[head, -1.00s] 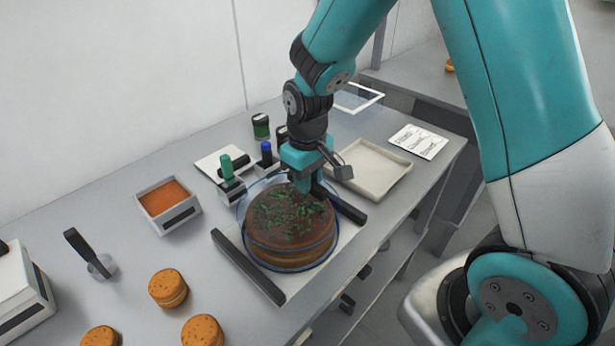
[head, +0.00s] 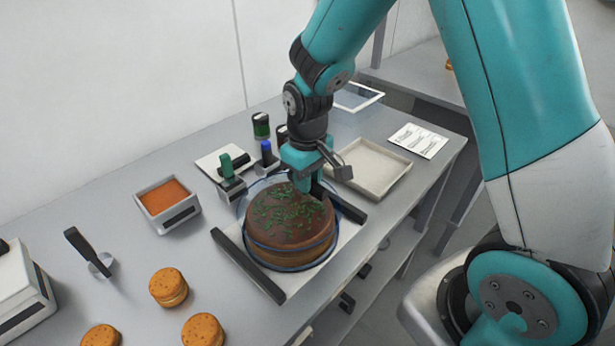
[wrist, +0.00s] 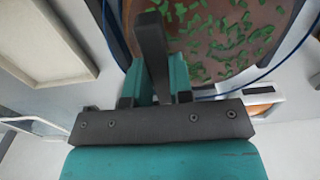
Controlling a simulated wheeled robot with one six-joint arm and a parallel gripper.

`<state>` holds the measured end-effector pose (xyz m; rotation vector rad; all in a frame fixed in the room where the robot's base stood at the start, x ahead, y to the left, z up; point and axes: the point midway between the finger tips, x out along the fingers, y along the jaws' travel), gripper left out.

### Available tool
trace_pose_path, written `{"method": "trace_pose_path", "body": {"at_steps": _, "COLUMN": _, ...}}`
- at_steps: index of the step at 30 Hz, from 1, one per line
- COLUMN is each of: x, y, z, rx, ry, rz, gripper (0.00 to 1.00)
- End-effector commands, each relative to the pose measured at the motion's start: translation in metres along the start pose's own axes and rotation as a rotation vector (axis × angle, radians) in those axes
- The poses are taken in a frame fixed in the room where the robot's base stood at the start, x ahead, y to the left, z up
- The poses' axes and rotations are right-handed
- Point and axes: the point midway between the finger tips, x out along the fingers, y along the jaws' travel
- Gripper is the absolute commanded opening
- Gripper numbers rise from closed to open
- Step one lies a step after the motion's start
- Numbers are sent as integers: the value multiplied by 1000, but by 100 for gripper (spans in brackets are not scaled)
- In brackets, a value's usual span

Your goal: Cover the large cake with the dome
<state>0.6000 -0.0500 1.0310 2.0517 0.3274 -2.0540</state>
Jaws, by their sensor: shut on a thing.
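The large round brown cake (head: 288,222) with green flecks on top sits on a white board (head: 345,232) with dark side bars. The clear dome (head: 290,269), seen mainly by its thin blue outline, surrounds the cake. Its rim lies low around the cake's base; whether it touches the board I cannot tell. My gripper (head: 302,186) is above the cake's far side, shut on the dome's handle, which is mostly hidden in the head view. In the wrist view a dark upright piece (wrist: 151,45) stands between the teal fingers, with the flecked cake top beyond.
An orange-filled container (head: 167,198) and stamps with green (head: 225,165) and blue (head: 266,150) tops stand left of and behind the board. Small round cakes (head: 168,287) are at front left. An empty cream tray (head: 372,167) is close on the right, beside a paper card (head: 418,141).

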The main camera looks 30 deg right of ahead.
Motion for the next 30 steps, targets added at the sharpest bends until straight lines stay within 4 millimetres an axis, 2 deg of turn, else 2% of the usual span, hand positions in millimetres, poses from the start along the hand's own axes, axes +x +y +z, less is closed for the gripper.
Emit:
{"method": "trace_pose_path", "body": {"at_steps": 6, "x": 3, "y": 0, "z": 0, "rx": 0, "ry": 0, "rz": 0, "gripper": 0}}
{"method": "trace_pose_path", "body": {"at_steps": 7, "x": 3, "y": 0, "z": 0, "rx": 0, "ry": 0, "rz": 0, "gripper": 28}}
{"method": "trace_pose_path", "body": {"at_steps": 10, "x": 2, "y": 0, "z": 0, "rx": 0, "ry": 0, "rz": 0, "gripper": 50}}
{"method": "trace_pose_path", "body": {"at_steps": 16, "x": 2, "y": 0, "z": 0, "rx": 0, "ry": 0, "rz": 0, "gripper": 50}}
{"method": "trace_pose_path", "body": {"at_steps": 19, "x": 3, "y": 0, "z": 0, "rx": 0, "ry": 0, "rz": 0, "gripper": 74}}
{"method": "trace_pose_path", "body": {"at_steps": 20, "x": 3, "y": 0, "z": 0, "rx": 0, "ry": 0, "rz": 0, "gripper": 76}}
{"method": "trace_pose_path", "body": {"at_steps": 30, "x": -1, "y": 0, "z": 0, "rx": 0, "ry": 0, "rz": 0, "gripper": 76}}
